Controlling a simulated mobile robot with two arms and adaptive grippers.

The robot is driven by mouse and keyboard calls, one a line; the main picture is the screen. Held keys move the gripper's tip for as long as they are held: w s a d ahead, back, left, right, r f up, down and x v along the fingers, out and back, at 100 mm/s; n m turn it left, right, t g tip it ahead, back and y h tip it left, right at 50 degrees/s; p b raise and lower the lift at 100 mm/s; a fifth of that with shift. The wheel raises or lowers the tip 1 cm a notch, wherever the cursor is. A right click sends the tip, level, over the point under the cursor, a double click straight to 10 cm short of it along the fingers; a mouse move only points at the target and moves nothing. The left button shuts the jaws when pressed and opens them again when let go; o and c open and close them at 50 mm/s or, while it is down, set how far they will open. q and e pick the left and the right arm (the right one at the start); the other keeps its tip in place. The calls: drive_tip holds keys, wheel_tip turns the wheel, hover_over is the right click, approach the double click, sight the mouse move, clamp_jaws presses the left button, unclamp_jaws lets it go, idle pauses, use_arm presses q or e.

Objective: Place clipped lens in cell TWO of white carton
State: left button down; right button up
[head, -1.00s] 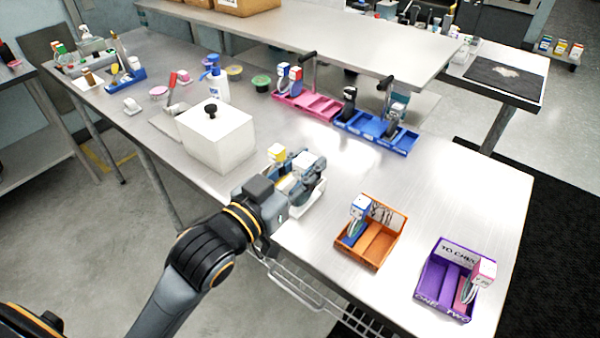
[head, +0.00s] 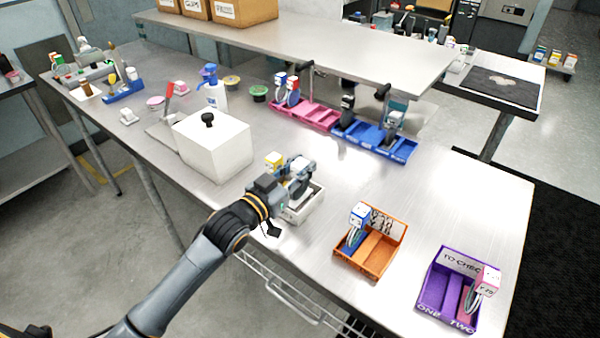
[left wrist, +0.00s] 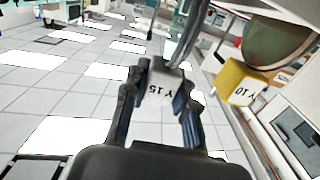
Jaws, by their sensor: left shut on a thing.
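My left gripper (head: 300,172) is shut on a white clip block, seen between the fingers in the left wrist view (left wrist: 160,88) and marked "Y 15". A clear, thin lens edge (left wrist: 184,40) rises from the block. The gripper is over or just behind the white carton (head: 303,210), which it partly hides; I cannot read its cell marks. A yellow clip (head: 274,160) marked "Y 10" is beside the gripper, with a round lens (left wrist: 280,42) in the left wrist view. My right gripper is not in view.
A white lidded box (head: 213,143) stands left of the carton. An orange tray (head: 372,262) and a purple "TO CHECK" tray (head: 440,285), each with a clipped lens, are to the right. Pink (head: 315,117) and blue (head: 375,138) trays lie behind. Bare table lies between.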

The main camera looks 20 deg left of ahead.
use_arm(q)
drive_tip(key=shift+f, duration=0.95)
drive_tip(key=shift+s, duration=0.1)
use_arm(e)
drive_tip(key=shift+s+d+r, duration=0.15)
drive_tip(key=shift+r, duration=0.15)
use_arm(q)
drive_tip(key=shift+f, duration=0.2)
drive_tip(key=c, duration=1.1)
unclamp_jaws()
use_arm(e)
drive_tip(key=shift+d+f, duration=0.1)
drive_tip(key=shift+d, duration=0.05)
